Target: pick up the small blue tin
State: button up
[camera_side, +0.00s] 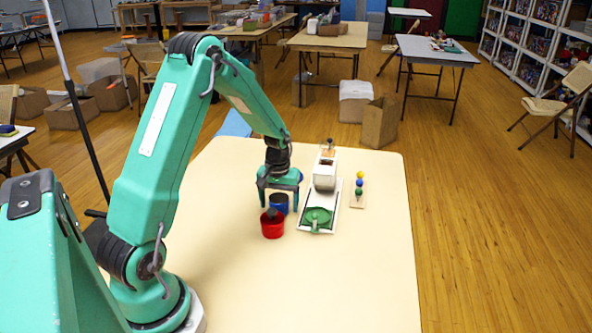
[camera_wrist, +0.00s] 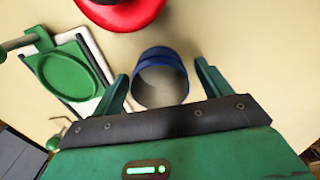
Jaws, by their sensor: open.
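The small blue tin (camera_side: 279,204) stands on the cream table. In the wrist view the blue tin (camera_wrist: 183,84) shows its round open mouth and a pale inside, with nothing seen in it. My gripper (camera_side: 279,207) is open, pointing down at the tin. In the wrist view my gripper (camera_wrist: 161,72) has one green finger on each side of the tin, with a gap visible on both sides. The fingers partly hide the tin in the side view.
A red tin (camera_side: 272,229) with something dark in it stands close in front; it also shows in the wrist view (camera_wrist: 140,18). The front table is clear.

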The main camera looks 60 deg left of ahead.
jog(key=shift+c, duration=0.5)
jog(key=c, duration=1)
jog(key=shift+o, duration=0.2)
jog(key=shift+r, duration=0.1)
jog(key=shift+r, duration=0.8)
notch_tip(320, 180, up, 2)
jog(key=shift+r, duration=0.25)
jog(key=d+r, duration=0.6)
jog(key=d, duration=0.5)
jog(key=shift+s+d+r, duration=0.35)
jog(key=shift+w, duration=0.15)
jog(key=w+a+f, duration=0.2)
jog(key=w, duration=0.5)
jog(key=shift+f, duration=0.15)
